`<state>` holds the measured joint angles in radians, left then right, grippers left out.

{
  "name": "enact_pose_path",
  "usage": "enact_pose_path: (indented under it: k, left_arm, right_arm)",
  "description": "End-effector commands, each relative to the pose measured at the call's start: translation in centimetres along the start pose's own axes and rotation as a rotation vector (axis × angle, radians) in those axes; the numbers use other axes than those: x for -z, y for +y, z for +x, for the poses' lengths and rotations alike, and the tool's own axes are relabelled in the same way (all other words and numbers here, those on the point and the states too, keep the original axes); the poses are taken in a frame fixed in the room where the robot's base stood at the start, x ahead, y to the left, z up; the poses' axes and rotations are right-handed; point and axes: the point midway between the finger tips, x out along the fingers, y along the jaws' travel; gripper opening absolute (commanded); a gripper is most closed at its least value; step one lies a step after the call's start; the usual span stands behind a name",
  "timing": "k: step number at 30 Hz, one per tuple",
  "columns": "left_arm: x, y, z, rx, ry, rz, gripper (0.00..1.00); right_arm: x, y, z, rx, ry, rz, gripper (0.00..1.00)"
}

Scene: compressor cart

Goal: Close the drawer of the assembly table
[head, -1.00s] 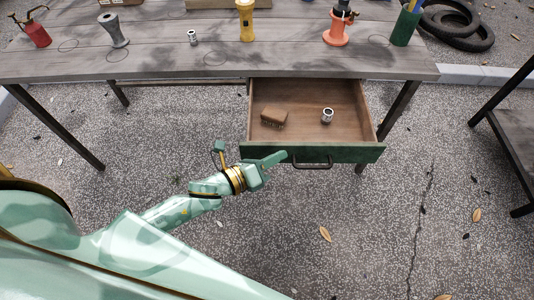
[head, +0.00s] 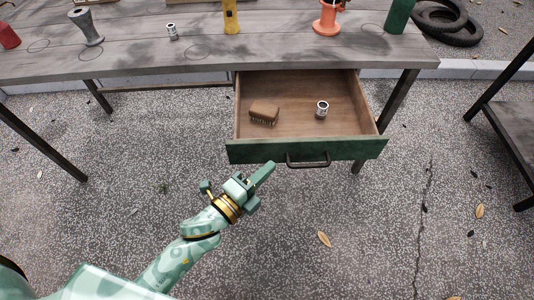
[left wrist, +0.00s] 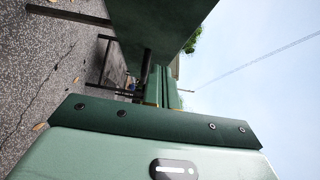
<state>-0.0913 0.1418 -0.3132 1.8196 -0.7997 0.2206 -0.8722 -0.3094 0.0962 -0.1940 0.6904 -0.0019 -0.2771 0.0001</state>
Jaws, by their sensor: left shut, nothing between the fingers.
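The assembly table's drawer (head: 288,150) is pulled out. It has a dark green front, a wooden inside and a dark bar handle (head: 308,163). A brush (head: 264,112) and a small metal socket (head: 322,109) lie in it. My left gripper (head: 267,170) is shut and empty in front of the drawer, left of the handle, its fingertips by the front's lower edge in the picture. I cannot tell whether they touch. In the left wrist view, the green drawer front (left wrist: 165,25) fills the top, beyond my shut fingers (left wrist: 164,88). My right gripper is out of view.
The grey wooden tabletop (head: 130,63) holds a grey funnel-like piece (head: 86,27), a yellow tool (head: 231,17), an orange stand (head: 328,20) and a green cup (head: 398,16). Tires (head: 445,22) lie at the back right. A dark-legged stand (head: 510,128) is at the right.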

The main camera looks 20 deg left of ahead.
Motion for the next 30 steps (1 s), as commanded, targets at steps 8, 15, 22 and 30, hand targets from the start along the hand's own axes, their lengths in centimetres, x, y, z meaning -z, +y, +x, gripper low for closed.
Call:
enact_pose_path:
  k: [8,15,22,30]
  left_arm:
    - [-2.3,0.2,3.1,-0.001,0.001,0.003,0.00]
    - [-2.8,0.0,3.7,-0.001,0.000,0.001,0.00]
    - [-2.8,0.0,3.7,-0.001,0.000,0.001,0.00]
    - [-3.9,-0.1,4.7,0.000,0.000,0.005,0.00]
  right_arm:
    - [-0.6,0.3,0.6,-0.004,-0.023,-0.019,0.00]
    - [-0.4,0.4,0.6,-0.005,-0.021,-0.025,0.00]
    - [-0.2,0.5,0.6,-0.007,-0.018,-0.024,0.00]
    - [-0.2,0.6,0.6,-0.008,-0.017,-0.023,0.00]
